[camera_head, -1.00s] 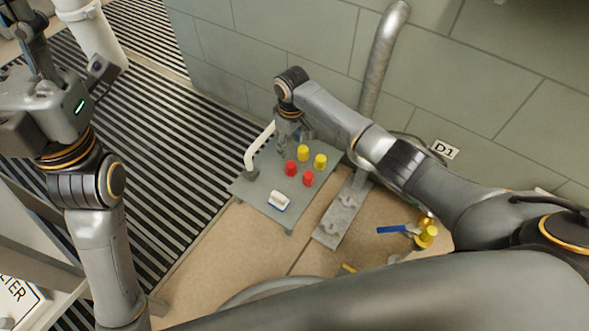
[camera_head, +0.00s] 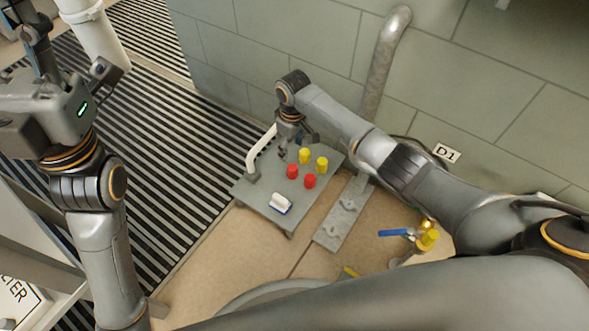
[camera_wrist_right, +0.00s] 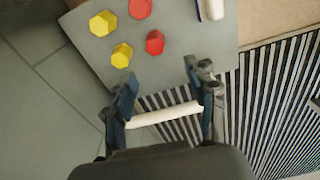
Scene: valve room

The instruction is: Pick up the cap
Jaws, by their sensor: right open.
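Several caps stand on a small grey table (camera_head: 253,190): a left red cap (camera_head: 292,171), a right red cap (camera_head: 310,181), a left yellow cap (camera_head: 304,156) and a right yellow cap (camera_head: 321,164). My right gripper (camera_head: 291,152) is above the table's back left part, beside the left yellow and left red caps. In the right wrist view it is open and empty, its fingertips (camera_wrist_right: 160,77) apart, with a red cap (camera_wrist_right: 155,42) and a yellow cap (camera_wrist_right: 122,54) just beyond them. My left arm is at the far left; its fingers cannot be made out.
A white bent pipe (camera_head: 252,162) rises at the table's left edge, close to my right gripper. A white block with a blue edge (camera_head: 281,203) lies at the table's front. A tiled wall (camera_head: 240,60) stands behind. A blue-handled valve (camera_head: 395,233) is at the right.

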